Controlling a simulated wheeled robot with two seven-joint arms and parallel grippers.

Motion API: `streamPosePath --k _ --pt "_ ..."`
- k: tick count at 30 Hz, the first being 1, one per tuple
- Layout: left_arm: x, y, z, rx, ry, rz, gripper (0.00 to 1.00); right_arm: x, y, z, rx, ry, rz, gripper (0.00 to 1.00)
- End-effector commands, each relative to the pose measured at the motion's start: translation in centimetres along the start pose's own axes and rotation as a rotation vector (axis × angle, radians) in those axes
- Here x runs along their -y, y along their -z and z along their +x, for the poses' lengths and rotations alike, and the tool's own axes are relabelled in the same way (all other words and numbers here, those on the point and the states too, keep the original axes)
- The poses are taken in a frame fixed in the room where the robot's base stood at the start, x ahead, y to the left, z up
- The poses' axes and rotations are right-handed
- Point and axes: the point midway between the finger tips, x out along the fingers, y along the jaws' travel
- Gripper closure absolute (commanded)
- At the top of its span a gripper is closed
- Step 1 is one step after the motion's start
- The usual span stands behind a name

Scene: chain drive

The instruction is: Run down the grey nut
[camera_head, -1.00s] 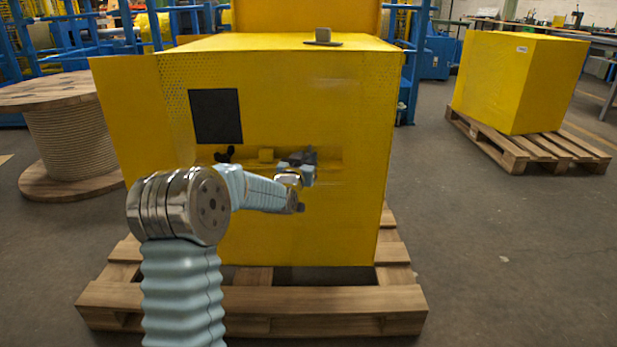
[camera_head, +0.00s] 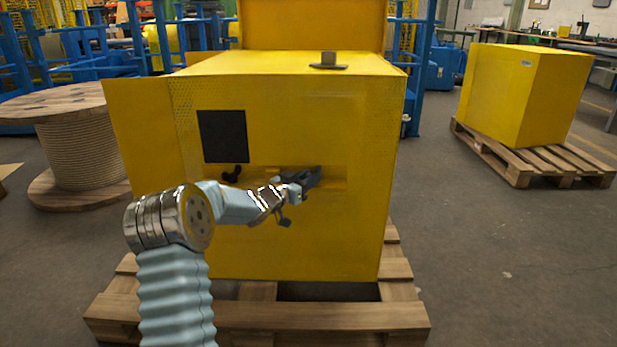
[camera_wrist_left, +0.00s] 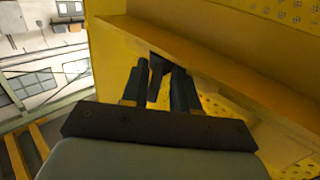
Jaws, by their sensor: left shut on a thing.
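My left gripper (camera_head: 308,178) is at the long slot in the front of the yellow housing (camera_head: 300,235). Its two dark fingers (camera_wrist_left: 160,85) reach into the slot in the left wrist view. They are shut on a small dark grey part (camera_wrist_left: 157,70), which I take for the grey nut. The fingers hide most of it, so its thread and seating do not show. My right gripper is not in view.
A wooden pallet (camera_head: 260,315) is underneath. The slot's yellow edge (camera_wrist_left: 200,60) runs close beside the fingers.

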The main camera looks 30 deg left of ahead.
Motion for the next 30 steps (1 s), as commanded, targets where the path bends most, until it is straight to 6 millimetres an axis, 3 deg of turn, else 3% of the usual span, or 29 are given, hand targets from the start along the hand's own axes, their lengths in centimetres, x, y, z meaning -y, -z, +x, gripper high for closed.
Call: streamPosePath --k 6,7,9,20,23,30 --pt "0.1 0.4 0.0 -0.008 0.004 0.002 1.0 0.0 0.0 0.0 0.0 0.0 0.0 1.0" --pt "0.1 0.4 0.0 -0.008 0.004 0.002 0.66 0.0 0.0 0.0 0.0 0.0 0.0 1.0" --pt "0.1 0.4 0.0 -0.007 0.003 0.002 0.58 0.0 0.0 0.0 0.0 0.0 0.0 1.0" --pt "0.1 0.2 -0.7 -0.003 0.003 0.002 0.58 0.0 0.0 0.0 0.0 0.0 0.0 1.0" --pt "0.1 0.2 -2.3 -0.002 0.004 0.002 0.58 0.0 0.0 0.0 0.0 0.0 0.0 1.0" --pt "0.2 0.2 -8.2 -0.003 0.006 0.002 0.58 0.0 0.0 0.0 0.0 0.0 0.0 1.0"
